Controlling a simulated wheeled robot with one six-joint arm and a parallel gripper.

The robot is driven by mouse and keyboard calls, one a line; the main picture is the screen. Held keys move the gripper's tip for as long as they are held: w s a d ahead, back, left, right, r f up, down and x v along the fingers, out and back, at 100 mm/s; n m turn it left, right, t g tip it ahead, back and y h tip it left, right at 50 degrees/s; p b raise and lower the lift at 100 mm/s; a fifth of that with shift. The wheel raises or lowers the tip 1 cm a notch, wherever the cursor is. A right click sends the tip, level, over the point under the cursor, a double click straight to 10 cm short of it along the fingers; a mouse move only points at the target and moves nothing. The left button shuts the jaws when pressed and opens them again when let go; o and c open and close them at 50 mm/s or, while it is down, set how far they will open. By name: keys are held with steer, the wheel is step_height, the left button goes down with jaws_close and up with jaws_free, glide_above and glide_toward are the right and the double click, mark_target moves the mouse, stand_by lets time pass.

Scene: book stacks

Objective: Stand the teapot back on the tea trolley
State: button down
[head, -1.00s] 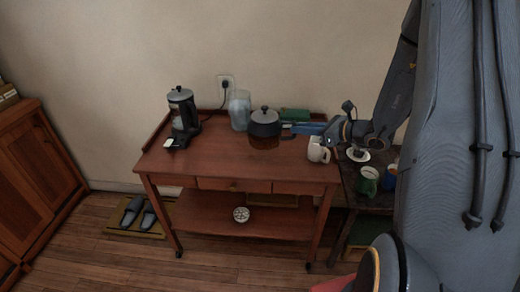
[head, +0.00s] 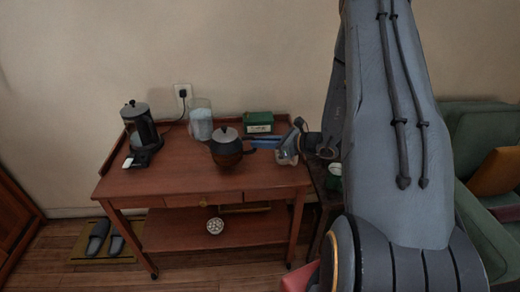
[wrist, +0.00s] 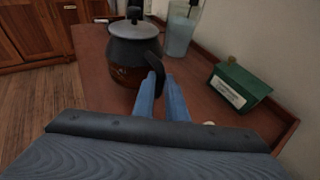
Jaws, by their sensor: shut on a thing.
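The teapot (head: 228,152), dark with a grey lid and a brownish lower part, is upright over the middle of the wooden tea trolley's top (head: 165,178). In the wrist view the teapot (wrist: 132,52) has its black handle toward me. My gripper (head: 262,144) reaches in from the right. Its blue fingers (wrist: 160,92) are shut on the handle (wrist: 156,68). The teapot's base is close to the trolley top (wrist: 190,105); I cannot tell whether it touches.
A clear jug (head: 201,122) and a green box (head: 258,122) stand behind the teapot. A coffee press (head: 139,126) is at the left. The front left of the top is clear. Slippers (head: 98,238) lie on the floor.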

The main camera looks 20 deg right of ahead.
steer(key=shift+f+p, duration=0.3)
steer(key=shift+f, duration=1.25)
steer(key=c, duration=1.8)
jaws_free()
steer(key=shift+f, duration=0.15)
steer(key=shift+o, duration=0.2)
